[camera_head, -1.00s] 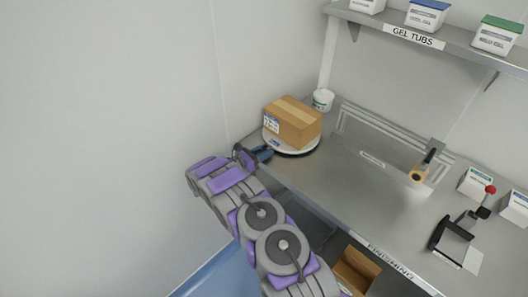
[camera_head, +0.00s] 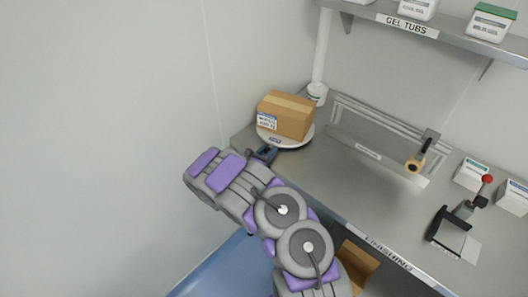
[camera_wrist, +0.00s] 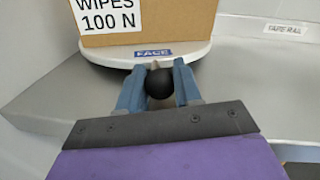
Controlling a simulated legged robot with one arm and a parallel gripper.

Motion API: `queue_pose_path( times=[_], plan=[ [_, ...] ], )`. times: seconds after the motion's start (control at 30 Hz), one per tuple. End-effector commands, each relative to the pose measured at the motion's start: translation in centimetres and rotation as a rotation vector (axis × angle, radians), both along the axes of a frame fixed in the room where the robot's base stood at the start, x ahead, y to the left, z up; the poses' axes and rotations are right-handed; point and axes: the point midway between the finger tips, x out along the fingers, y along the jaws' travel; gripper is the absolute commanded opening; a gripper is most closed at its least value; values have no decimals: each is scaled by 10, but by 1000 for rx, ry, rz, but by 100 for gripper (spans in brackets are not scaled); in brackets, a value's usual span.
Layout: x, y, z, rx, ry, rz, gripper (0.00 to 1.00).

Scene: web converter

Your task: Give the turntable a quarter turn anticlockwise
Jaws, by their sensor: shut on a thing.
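The turntable (camera_head: 296,141) is a round pale disc at the left end of the steel bench. It also shows in the wrist view (camera_wrist: 200,50), with a blue "FACE" label (camera_wrist: 154,52) on its near edge. A brown cardboard box (camera_head: 286,116) stands on it; its printed side reads "WIPES 100 N" in the wrist view (camera_wrist: 180,16). My gripper (camera_head: 268,152) is at the turntable's near edge. In the wrist view its blue fingers (camera_wrist: 160,82) are shut on a black round knob (camera_wrist: 159,84) just below the label.
A shelf of gel tubs (camera_head: 450,33) hangs above. A wall is close on the left.

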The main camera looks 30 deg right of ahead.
Motion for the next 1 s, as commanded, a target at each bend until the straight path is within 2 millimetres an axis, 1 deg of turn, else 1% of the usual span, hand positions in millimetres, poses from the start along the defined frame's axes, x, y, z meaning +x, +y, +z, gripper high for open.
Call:
queue_pose_path(
  times=[0.1,0.3,0.67,0.7,0.93,1.0],
  plan=[
    [-6,-6,-3,-3,5,38,0],
    [-13,-12,-1,-4,4,72,0],
    [-14,-13,0,-3,5,76,0],
    [-14,-13,0,-3,5,76,35],
    [-14,-12,0,-4,4,77,57],
    [-14,-12,0,-4,4,77,57]
  ],
)
